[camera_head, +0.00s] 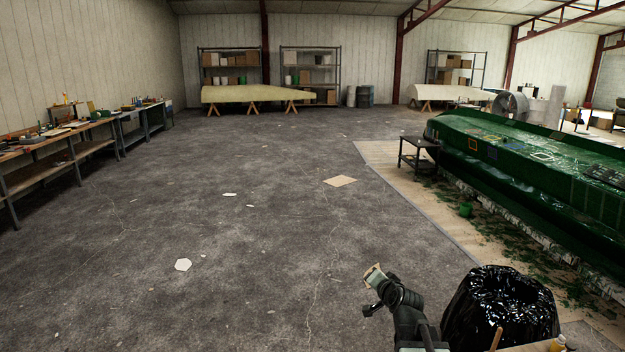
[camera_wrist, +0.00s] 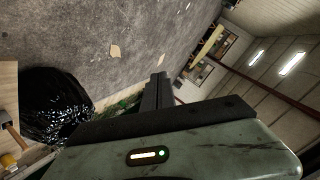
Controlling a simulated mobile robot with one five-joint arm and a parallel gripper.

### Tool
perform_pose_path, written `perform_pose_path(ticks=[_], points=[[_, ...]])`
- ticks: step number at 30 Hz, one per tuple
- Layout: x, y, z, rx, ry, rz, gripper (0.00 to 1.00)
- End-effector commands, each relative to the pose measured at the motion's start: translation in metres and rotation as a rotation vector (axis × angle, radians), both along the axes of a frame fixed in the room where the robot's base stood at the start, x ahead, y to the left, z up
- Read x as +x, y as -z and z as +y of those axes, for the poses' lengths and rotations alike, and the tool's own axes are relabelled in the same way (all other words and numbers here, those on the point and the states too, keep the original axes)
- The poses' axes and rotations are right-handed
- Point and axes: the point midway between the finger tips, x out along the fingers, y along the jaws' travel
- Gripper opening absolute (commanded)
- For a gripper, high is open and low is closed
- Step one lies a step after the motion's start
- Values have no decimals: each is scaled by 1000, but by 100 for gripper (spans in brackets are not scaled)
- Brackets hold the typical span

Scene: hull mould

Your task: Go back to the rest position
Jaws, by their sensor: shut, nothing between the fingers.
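My gripper (camera_head: 375,271) shows small at the lower middle of the head view, at the end of my raised dark arm. In the wrist view its dark fingers (camera_wrist: 157,90) are together with nothing between them. It is held above the floor, clear of other things, to the left of the black bag. The rest position itself is not marked in either view.
A bin lined with a black bag (camera_head: 500,308) stands close on the right. Beyond it are the green hull mould (camera_head: 530,165) and a small dark cart (camera_head: 418,154). A workbench (camera_head: 70,150) lines the left wall. Open floor with scraps (camera_head: 183,265) lies ahead.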

Motion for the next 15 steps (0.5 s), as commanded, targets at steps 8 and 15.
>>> perform_pose_path(ticks=[8, 15], points=[[-153, 125, 61, -441, -456, 694, 0], [-235, 142, 33, -543, -606, 1033, 0]])
